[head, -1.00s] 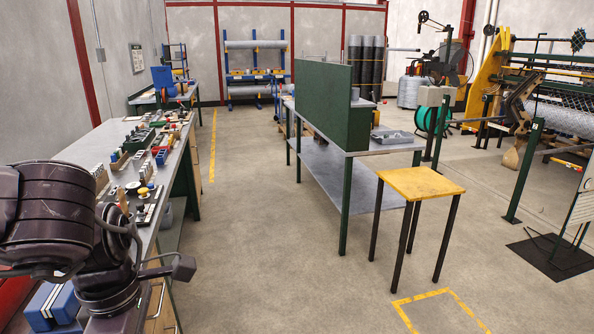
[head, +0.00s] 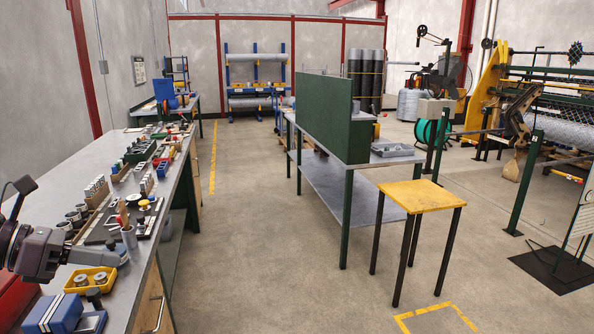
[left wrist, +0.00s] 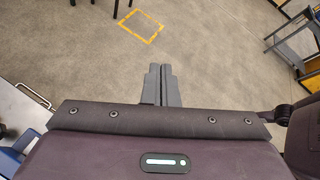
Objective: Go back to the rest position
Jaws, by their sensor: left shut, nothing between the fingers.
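My left gripper (head: 108,254) is at the lower left of the head view, over the near part of the long workbench (head: 150,275). It also shows in the left wrist view (left wrist: 160,74), where its two grey fingers lie together, shut and empty, pointing over the bare floor. My right gripper is in neither view.
A yellow-topped stool (head: 422,195) and a green-backed table (head: 330,115) stand right. The aisle floor between is clear.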

